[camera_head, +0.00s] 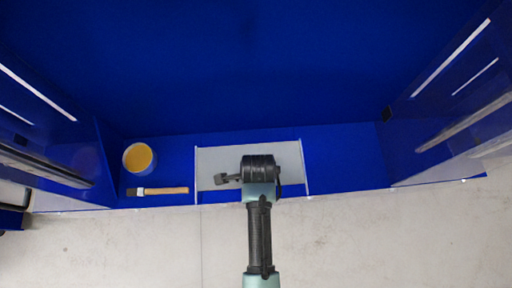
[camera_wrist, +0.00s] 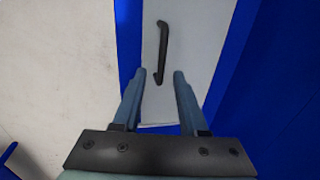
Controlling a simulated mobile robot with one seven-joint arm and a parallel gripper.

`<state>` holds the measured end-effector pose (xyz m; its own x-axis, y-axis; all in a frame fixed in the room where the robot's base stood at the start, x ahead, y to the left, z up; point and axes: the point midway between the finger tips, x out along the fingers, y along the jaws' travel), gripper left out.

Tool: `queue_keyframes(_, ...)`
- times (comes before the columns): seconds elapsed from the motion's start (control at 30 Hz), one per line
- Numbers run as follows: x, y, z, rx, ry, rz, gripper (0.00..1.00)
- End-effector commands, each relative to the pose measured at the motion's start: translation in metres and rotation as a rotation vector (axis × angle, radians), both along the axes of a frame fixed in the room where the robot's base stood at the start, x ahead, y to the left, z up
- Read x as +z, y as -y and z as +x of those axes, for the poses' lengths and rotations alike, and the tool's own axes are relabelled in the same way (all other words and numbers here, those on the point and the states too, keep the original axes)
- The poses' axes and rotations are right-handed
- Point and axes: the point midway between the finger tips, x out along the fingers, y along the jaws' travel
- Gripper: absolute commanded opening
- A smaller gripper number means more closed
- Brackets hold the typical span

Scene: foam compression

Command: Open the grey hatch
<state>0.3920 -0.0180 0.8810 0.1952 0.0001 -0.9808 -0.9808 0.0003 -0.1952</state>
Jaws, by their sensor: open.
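The grey hatch (camera_head: 220,158) is a light grey panel set in the blue floor of the cabinet, in the middle of the head view. It also shows in the wrist view (camera_wrist: 190,55), lying flat, with a black bar handle (camera_wrist: 162,50) on it. My gripper (camera_wrist: 160,74) is open, its two blue-grey fingers apart and empty. The near end of the handle shows between the fingertips; I cannot tell the height gap. In the head view my arm covers the right part of the hatch, and one end of the handle (camera_head: 222,179) shows left of it.
Blue side walls and clear doors (camera_head: 455,75) flank the space. The blue surface (camera_head: 345,155) right of the hatch is clear.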

Motion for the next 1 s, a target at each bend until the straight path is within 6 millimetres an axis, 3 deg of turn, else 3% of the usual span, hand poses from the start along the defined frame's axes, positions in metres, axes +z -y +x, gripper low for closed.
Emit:
queue_keyframes(0.17,-0.0106,0.0001,0.0026,0.000,0.001,0.000,0.42)
queue_keyframes(0.47,-0.0121,0.0001,0.0027,0.000,0.001,0.000,0.42)
queue_keyframes(0.7,-0.0120,0.0000,0.0026,0.000,0.001,0.000,0.01)
queue_keyframes(1.0,-0.0119,0.0000,0.0026,0.001,0.001,0.000,0.00)
